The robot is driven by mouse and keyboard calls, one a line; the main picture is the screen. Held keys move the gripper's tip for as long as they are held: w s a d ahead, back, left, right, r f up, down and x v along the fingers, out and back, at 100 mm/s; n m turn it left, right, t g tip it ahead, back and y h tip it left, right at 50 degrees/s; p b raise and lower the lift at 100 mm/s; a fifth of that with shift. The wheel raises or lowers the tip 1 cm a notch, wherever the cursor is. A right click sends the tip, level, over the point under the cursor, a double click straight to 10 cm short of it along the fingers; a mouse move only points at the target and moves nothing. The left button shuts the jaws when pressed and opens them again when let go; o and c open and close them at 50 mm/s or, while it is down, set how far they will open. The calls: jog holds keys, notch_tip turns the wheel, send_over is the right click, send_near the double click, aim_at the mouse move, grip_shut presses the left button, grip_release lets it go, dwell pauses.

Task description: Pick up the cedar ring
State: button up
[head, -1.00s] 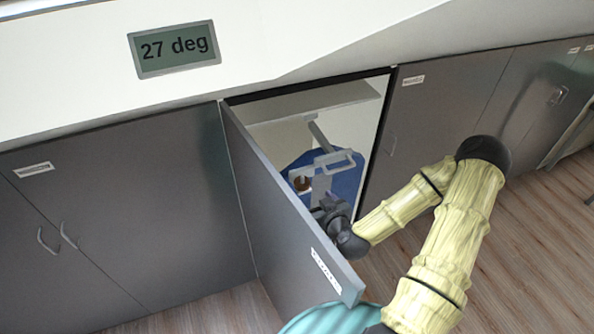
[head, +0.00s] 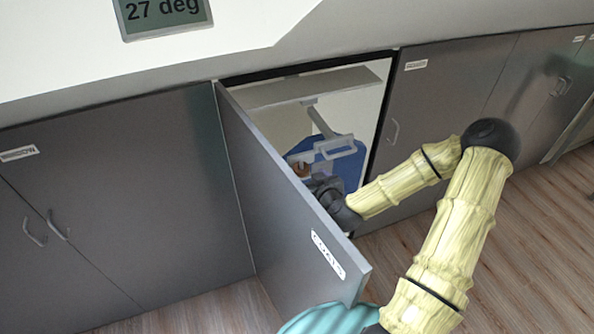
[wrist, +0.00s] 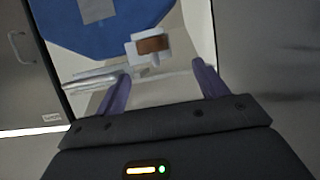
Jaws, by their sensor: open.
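The cedar ring (head: 300,169) is a small brown piece inside the open cupboard, just beyond the free side of the door. In the wrist view the cedar ring (wrist: 153,45) sits against a pale grey holder (wrist: 133,50) that partly frames it. My gripper (wrist: 162,86) is open and empty, its two purple fingers pointing into the cupboard. The ring lies ahead of the fingertips and between their lines, apart from both. In the head view my dark wrist is at the opening, and the door and wrist hide the fingers.
The grey cupboard door (head: 275,190) stands open to the left of my arm, very close to it. A pale bar with a loop handle (head: 335,148) hangs above the ring.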

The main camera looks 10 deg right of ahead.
aim_at(301, 168)
jog(key=p+x, duration=0.1)
jog(key=x, duration=0.1)
jog(key=shift+w+d+f, duration=0.1)
jog(key=shift+w, duration=0.25)
jog(key=shift+a+f, duration=0.1)
jog(key=shift+a, duration=0.3)
jog(key=shift+w+d, duration=0.1)
jog(key=shift+d, duration=0.05)
jog(key=shift+w+f, duration=0.1)
jog(key=shift+w, duration=0.05)
jog(key=shift+w+d+f+p, duration=0.15)
jog(key=shift+w+f+p, duration=0.1)
jog(key=shift+w+p, duration=0.45)
jog(key=shift+p+x, duration=0.7)
jog(key=shift+x, duration=1)
jog(key=shift+d+f, duration=0.15)
